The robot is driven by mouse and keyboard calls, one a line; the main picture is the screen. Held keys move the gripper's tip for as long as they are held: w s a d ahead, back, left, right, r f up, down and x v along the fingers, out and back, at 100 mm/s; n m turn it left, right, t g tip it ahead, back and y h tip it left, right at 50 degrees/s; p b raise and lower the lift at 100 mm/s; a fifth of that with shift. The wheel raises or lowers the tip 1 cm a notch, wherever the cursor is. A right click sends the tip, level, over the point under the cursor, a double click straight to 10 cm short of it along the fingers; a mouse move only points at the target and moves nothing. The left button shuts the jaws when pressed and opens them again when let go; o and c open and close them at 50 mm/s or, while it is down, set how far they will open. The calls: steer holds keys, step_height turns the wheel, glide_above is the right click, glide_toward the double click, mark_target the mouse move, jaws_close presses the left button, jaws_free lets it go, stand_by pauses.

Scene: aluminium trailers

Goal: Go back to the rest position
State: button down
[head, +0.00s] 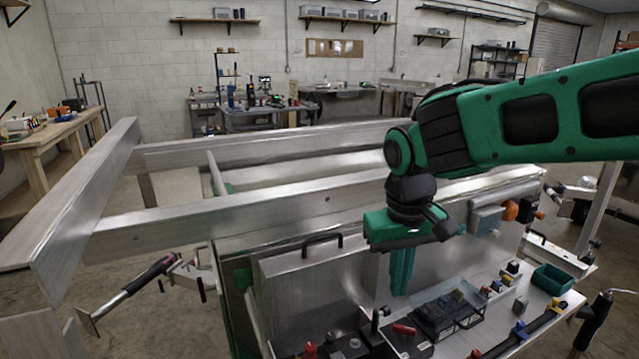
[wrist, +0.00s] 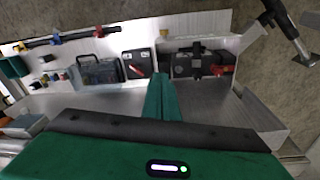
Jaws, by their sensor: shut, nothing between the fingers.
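My gripper (head: 400,272) hangs from the green and black arm at the right of the head view, fingers pointing down. The two green fingers are together with nothing between them. In the wrist view the shut fingers (wrist: 162,97) reach up from the bottom middle toward the bench. The gripper is above and behind the work shelf and touches nothing that I can make out.
Below is a metal shelf with a dark clear-lidded case (head: 447,312), a green bin (head: 553,280), a red-handled tool (head: 404,329) and small parts. A metal box with a black handle (head: 308,243) stands left of the gripper. Aluminium trailer beams (head: 250,212) lie behind.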

steer(key=s+d+f+m, duration=0.1)
steer(key=s+d+m, duration=0.15)
steer(key=d, duration=0.55)
steer(key=s+d+m, duration=0.2)
steer(key=s+d, duration=0.1)
steer(key=d, duration=0.6)
steer(key=s+d+f+m, duration=0.2)
steer(key=s+d, duration=0.2)
steer(key=s, duration=0.3)
steer(key=s+d+f+m+g, duration=0.1)
steer(key=s+d+f+m, duration=0.1)
steer(key=s+d, duration=0.3)
steer(key=shift+s+d+f+y, duration=0.15)
steer(key=shift+s+d+y, duration=0.2)
steer(key=shift+s, duration=0.65)
steer(key=shift+w+a, duration=0.1)
steer(key=shift+a, duration=0.1)
